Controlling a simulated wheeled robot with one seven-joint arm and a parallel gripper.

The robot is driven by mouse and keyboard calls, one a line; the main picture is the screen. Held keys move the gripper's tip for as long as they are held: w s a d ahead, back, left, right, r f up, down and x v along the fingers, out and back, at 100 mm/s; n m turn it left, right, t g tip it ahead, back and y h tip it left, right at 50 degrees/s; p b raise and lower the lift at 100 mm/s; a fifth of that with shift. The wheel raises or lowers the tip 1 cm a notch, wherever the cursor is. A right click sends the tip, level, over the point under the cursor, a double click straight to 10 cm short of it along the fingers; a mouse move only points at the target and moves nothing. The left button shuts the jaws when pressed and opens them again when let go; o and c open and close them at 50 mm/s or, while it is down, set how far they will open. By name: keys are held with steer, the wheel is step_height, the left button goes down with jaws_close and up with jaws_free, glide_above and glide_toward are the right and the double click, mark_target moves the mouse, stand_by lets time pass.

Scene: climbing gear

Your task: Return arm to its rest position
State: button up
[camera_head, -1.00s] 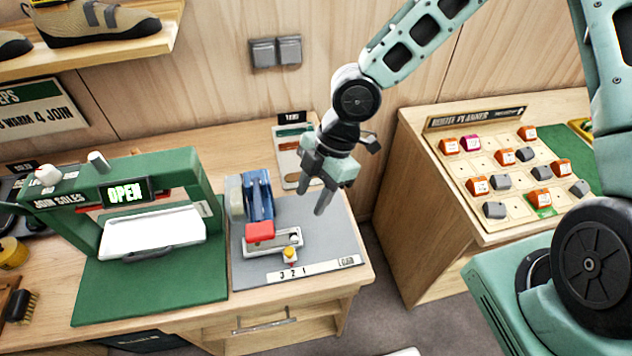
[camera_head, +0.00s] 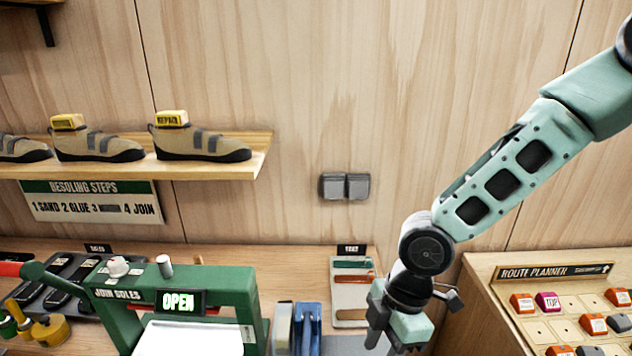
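My gripper (camera_head: 385,350) hangs at the lower middle right of the head view, pointing down, to the right of the blue device (camera_head: 306,325) and in front of the white "TEST" board (camera_head: 352,290). Its fingertips are near or past the bottom edge, so their gap is hard to judge. I see nothing held in the visible part. My arm (camera_head: 510,175) reaches down to it from the upper right.
The green "JOIN SOLES" press (camera_head: 225,285), showing OPEN, stands on the workbench at lower left. A shelf (camera_head: 210,172) with shoes is on the back wall. The route planner board (camera_head: 540,330) with holds is at lower right.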

steer(key=s+d+r+m+t+h+b, duration=0.1)
steer(key=s+r+m+b, duration=0.1)
steer(key=s+m+b, duration=0.2)
steer(key=s+d+r+m+h+b, duration=0.1)
steer(key=s+m+b, duration=0.4)
steer(key=s+m, duration=0.4)
steer(key=shift+d+r+t, duration=0.25)
steer(key=shift+r+t, duration=0.1)
steer(key=shift+t, duration=0.05)
